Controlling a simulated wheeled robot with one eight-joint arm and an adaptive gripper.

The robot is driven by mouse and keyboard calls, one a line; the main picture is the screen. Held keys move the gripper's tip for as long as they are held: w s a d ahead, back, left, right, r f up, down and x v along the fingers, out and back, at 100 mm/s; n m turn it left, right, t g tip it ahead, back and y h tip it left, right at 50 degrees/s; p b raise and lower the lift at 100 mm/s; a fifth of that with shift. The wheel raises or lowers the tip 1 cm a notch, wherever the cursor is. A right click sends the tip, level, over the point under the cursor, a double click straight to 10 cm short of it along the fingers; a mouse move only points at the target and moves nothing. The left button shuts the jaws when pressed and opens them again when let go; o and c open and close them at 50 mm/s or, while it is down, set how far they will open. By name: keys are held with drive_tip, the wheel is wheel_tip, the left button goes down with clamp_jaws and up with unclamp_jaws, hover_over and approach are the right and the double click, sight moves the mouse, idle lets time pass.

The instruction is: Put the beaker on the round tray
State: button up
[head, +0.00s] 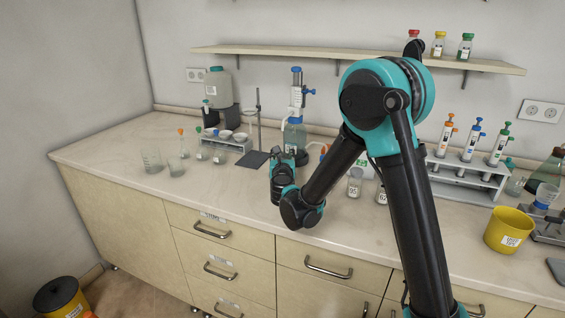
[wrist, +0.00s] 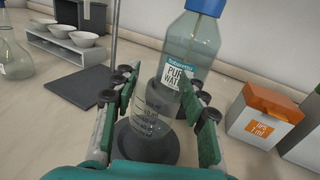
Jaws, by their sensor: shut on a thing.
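In the wrist view my gripper (wrist: 165,98) is shut on a clear glass beaker (wrist: 150,112) with printed graduations, one finger on each side. The dark round tray (wrist: 150,150) shows below and through the glass. I cannot tell whether the beaker's base touches it. A blue-capped pure water bottle (wrist: 187,45) stands just behind the beaker. In the head view my gripper (head: 283,153) is at the middle of the counter, in front of the bottle (head: 293,137). The held beaker is hidden there, and little of the tray (head: 303,157) shows.
A stand with a dark square base (wrist: 78,88) is left of my gripper, and a rack of white bowls (wrist: 75,38) is beyond it. An orange-and-white box (wrist: 262,112) is close on the right. Other glassware (head: 151,160) stands at the counter's left.

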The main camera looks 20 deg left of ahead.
drive_tip(key=shift+f, duration=1.7)
drive_tip(key=shift+f, duration=0.1)
drive_tip(key=o, duration=1.2)
drive_tip(key=shift+o, duration=0.2)
drive_tip(key=shift+s, duration=0.15)
drive_tip(key=v, duration=1.1)
drive_tip(key=shift+s+d, duration=0.1)
drive_tip(key=shift+s, duration=0.3)
